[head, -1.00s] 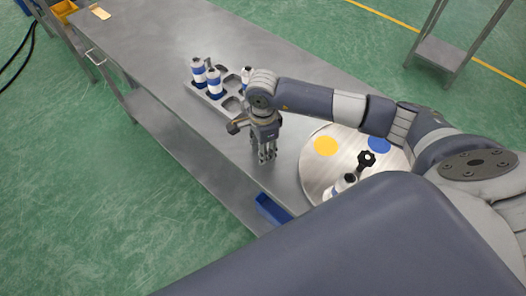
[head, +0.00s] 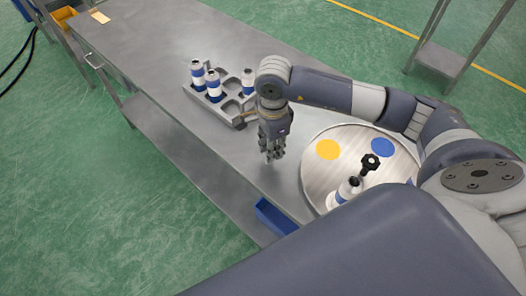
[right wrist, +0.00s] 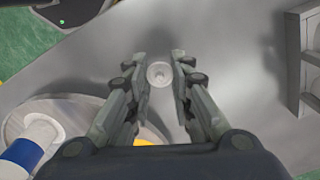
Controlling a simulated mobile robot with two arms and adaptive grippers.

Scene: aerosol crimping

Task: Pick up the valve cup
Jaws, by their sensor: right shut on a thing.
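The valve cup (right wrist: 159,74) is a small, round, pale piece with a raised centre. In the right wrist view it sits between the fingertips of my right gripper (right wrist: 159,76), which is shut on it. In the head view the right gripper (head: 272,154) points down close over the metal table, between the bottle rack and the round plate. The cup cannot be made out there, hidden by the fingers. My left gripper is not in view.
A grey rack (head: 232,118) with white-and-blue bottles (head: 213,88) stands left of the gripper. A round metal plate (head: 318,178) with yellow and blue spots, a black knob (head: 370,162) and a bottle (head: 348,191) lies right. A blue bin (head: 274,216) sits at the table's front edge.

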